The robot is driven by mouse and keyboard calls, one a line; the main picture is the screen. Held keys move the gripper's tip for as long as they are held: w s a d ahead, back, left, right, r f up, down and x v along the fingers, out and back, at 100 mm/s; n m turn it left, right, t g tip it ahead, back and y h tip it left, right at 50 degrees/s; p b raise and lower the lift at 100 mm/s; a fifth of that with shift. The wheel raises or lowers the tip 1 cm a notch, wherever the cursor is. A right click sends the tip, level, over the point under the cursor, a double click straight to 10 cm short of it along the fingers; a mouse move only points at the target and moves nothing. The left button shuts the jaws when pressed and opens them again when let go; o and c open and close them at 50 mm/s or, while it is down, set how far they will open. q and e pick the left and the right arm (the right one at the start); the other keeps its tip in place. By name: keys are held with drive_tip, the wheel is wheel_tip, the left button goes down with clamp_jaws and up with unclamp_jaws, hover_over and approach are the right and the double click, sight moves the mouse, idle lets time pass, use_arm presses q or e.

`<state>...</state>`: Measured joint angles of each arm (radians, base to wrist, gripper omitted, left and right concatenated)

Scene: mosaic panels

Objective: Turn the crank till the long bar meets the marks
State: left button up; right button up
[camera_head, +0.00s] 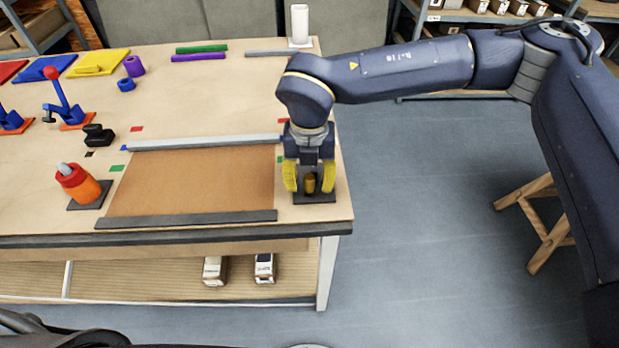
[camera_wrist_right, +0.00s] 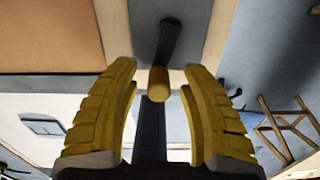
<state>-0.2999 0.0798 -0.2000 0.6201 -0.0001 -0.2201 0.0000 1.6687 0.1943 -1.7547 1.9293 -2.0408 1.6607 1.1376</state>
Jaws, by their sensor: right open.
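A crank shows under my right gripper (camera_head: 309,187): a brass-coloured knob (camera_wrist_right: 159,84) on a dark arm (camera_wrist_right: 170,42), above a dark base plate (camera_head: 314,198) at the table's right edge. My right gripper is open, its yellow fingers on either side of the knob, with gaps visible in the right wrist view. A long light grey bar (camera_head: 205,142) lies along the far edge of a brown panel (camera_head: 190,180). Small red (camera_head: 137,128), blue and green (camera_head: 117,168) marks sit by the panel's left side; others by its right side are partly hidden. My left gripper is not in view.
A dark strip (camera_head: 185,219) borders the panel's near edge. An orange and red cylinder (camera_head: 79,185) and a black object (camera_head: 98,135) stand left of it. A white cylinder (camera_head: 300,24) stands at the back right. Open floor lies right of the table.

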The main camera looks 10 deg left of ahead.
sight(309, 176)
wheel_tip(309, 176, up, 12)
idle(0.7)
idle(0.4)
